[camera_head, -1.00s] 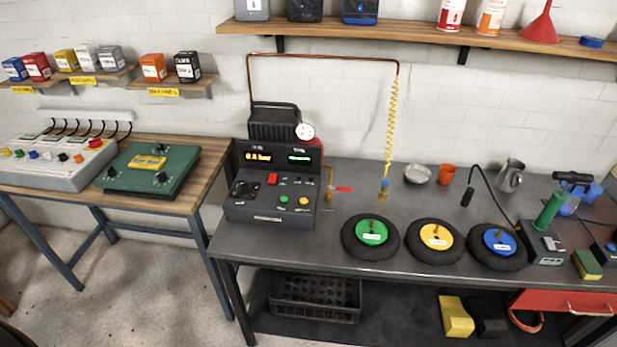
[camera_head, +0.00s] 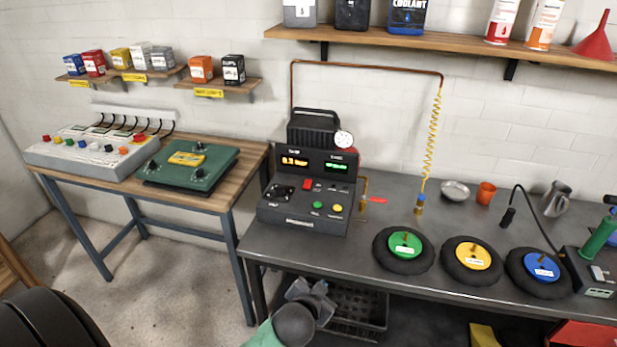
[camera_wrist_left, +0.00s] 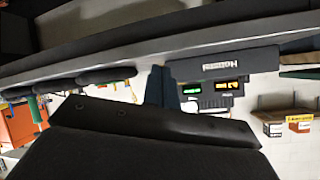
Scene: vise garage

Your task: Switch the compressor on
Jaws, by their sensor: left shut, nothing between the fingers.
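The compressor console (camera_head: 303,203) is a dark box with two lit displays, a black ribbed unit and a round gauge (camera_head: 344,139) on top. It stands at the left end of the dark workbench. Its front has a red switch (camera_head: 308,184), a green button (camera_head: 317,205) and a yellow button (camera_head: 337,208). My left gripper (camera_head: 318,290) is low, in front of and below the bench's front edge, apart from the console. In the left wrist view its fingers (camera_wrist_left: 160,86) are together and empty, with the console (camera_wrist_left: 215,92) beyond, upside down. My right gripper is out of view.
The bench edge (camera_head: 330,260) lies between my left gripper and the console. A black crate (camera_head: 362,312) sits under the bench. Green, yellow and blue-hubbed wheels (camera_head: 404,250) lie right of the console. A wooden side table (camera_head: 236,180) stands at the left.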

